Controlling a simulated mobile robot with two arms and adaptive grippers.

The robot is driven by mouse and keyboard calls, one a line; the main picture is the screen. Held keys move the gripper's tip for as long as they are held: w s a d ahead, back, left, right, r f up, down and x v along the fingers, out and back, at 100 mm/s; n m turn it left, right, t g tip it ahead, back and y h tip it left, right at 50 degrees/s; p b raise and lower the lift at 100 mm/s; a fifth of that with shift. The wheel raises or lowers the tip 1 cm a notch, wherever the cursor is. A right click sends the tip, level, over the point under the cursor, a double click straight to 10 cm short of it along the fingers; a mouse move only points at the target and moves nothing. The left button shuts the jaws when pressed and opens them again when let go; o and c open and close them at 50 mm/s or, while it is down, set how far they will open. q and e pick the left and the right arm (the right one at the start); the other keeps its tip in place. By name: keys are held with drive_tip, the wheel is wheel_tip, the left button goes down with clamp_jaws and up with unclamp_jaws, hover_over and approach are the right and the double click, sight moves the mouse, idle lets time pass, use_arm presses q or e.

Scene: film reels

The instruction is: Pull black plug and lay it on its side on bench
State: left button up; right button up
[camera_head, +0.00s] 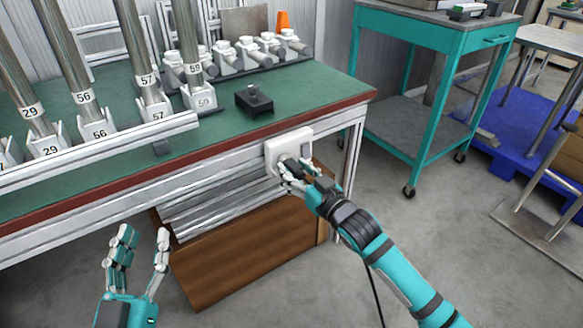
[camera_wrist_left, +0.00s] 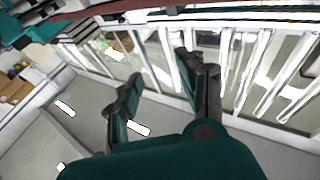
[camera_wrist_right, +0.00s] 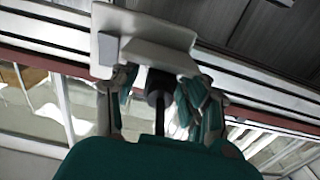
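The black plug (camera_wrist_right: 158,88) is at the white socket box (camera_head: 288,148) on the bench's front rail. In the right wrist view its end meets the face of the socket box (camera_wrist_right: 145,38). My right gripper (camera_head: 292,172) is at the socket, with its fingers on both sides of the plug. In the right wrist view the fingers (camera_wrist_right: 157,85) are close to the plug, but I cannot tell whether they press on it. My left gripper (camera_head: 143,245) is open and empty, low in front of the bench (camera_head: 215,138). A thin black cable (camera_head: 376,290) hangs below the right arm.
A black block with a knob (camera_head: 254,102) stands on the green bench top near its front edge. Numbered steel tubes in white holders (camera_head: 200,98) and an orange cone (camera_head: 282,21) stand behind. The bench top right of the block is clear. A teal cart (camera_head: 430,42) stands to the right.

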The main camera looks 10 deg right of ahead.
sight(299, 173)
clamp_jaws()
use_arm(q)
drive_tip(key=shift+w+f, duration=0.1)
use_arm(e)
drive_tip(key=shift+s+d+p, duration=0.2)
drive_tip(key=shift+s+p, duration=0.2)
drive_tip(key=shift+s, duration=0.1)
drive_tip(key=shift+s+d, duration=0.15)
drive_tip(key=shift+s, duration=0.2)
drive_tip(key=shift+s+d+p, duration=0.25)
drive_tip(key=shift+s+p, duration=0.35)
drive_tip(key=shift+p, duration=0.05)
drive_tip(key=shift+s+d, duration=0.1)
drive_tip(key=shift+s, duration=0.25)
drive_tip(key=shift+p+v, duration=0.8)
drive_tip(key=shift+v, duration=0.05)
use_arm(q)
drive_tip(key=s+a+f+g+y, duration=0.1)
drive_tip(key=s+f+g, duration=0.1)
drive_tip(key=f+g, duration=0.3)
drive_tip(key=s+a+f+g+y, duration=0.2)
drive_tip(key=f+g, duration=0.3)
drive_tip(key=f, duration=0.5)
drive_tip(key=shift+a, duration=0.25)
use_arm(e)
drive_tip(key=shift+s, duration=0.25)
